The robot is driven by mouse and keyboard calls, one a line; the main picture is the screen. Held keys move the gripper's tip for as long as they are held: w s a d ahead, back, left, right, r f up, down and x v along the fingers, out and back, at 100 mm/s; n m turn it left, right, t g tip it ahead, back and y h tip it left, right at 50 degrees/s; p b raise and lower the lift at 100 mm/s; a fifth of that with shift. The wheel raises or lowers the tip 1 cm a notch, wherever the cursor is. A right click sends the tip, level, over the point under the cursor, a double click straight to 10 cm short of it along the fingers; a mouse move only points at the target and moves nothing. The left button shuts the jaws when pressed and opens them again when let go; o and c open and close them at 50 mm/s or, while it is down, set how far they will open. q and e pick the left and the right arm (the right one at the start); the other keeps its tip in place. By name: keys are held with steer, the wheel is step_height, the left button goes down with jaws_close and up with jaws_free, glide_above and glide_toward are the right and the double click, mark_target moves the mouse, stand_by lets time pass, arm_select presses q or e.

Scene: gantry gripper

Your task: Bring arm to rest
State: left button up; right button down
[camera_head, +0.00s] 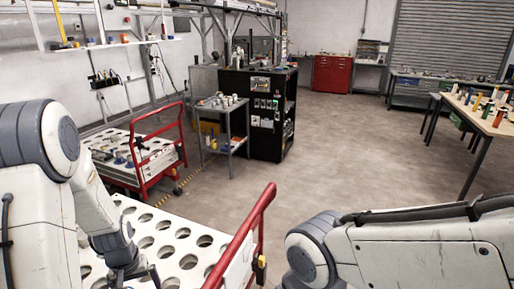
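My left arm comes in from the left, and its gripper (138,272) hangs low over the near white cart top (160,222), which has rows of round holes. The gripper is dark and partly cut off by the bottom edge, and I cannot make out whether its fingers are apart or hold anything. My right arm lies across the lower right, bent, with its white links and grey joint showing. The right gripper is outside the picture.
The near cart has a red handle (252,226). A second red-handled cart (157,153) stands behind it. A grey trolley (223,145), a black machine cabinet (265,140) and a red cabinet (332,74) stand further back. A workbench (480,108) is at right. The middle floor (345,160) is clear.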

arm_select(q)
steer(key=s+d+r+m+t, duration=0.1)
steer(key=s+d+r+m, duration=0.1)
steer(key=d+r, duration=0.35)
steer(key=s+d+r+m+t, duration=0.1)
steer(key=s+d+r+m, duration=0.15)
steer(key=d+r, duration=0.35)
steer(key=s+d+f+m+g+b, duration=0.15)
steer(key=s+d+f+b, duration=0.3)
steer(key=f+b, duration=0.6)
steer(key=s+d+f+m+h+b, duration=0.1)
steer(key=s+d+f+m+b, duration=0.3)
steer(key=f+b, duration=0.65)
steer(key=s+d+f+m+g+b, duration=0.15)
steer(key=s+d+f+b, duration=0.4)
steer(key=b, duration=0.75)
step_height(320, 180, up, 21)
steer(key=w+p, duration=0.1)
steer(key=p, duration=2.2)
steer(key=shift+d+p, duration=0.15)
steer(key=shift+p, duration=0.2)
